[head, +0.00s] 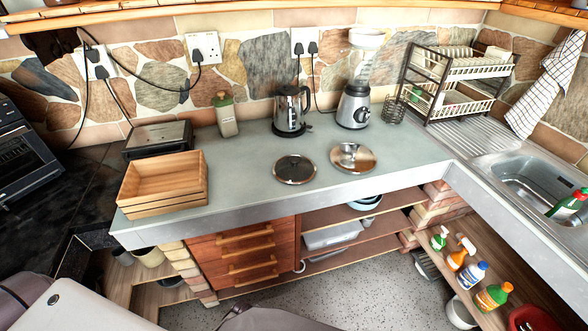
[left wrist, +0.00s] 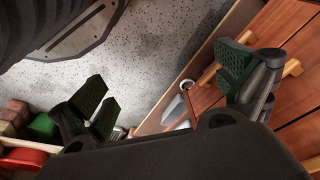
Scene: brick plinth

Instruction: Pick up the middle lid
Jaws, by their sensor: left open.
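Two round lids lie flat on the grey counter. One is a dark lid (head: 295,169) with a light rim. The other is a shiny steel lid (head: 353,157) with a knob, just to its right. No third lid shows, so I cannot tell which one is the middle lid. My left gripper (left wrist: 170,88) is open and empty in the left wrist view, with its two dark ridged fingers wide apart. It is over the floor beside the wooden drawers, away from the lids. The head view does not show its fingers. My right gripper is not in view.
A wooden crate (head: 162,186) stands left of the lids. Behind them are a bottle (head: 226,115), a kettle (head: 291,111) and a blender (head: 354,105). A dish rack (head: 455,82) and sink (head: 545,184) are at right. Wooden drawers (head: 242,254) sit below the counter edge.

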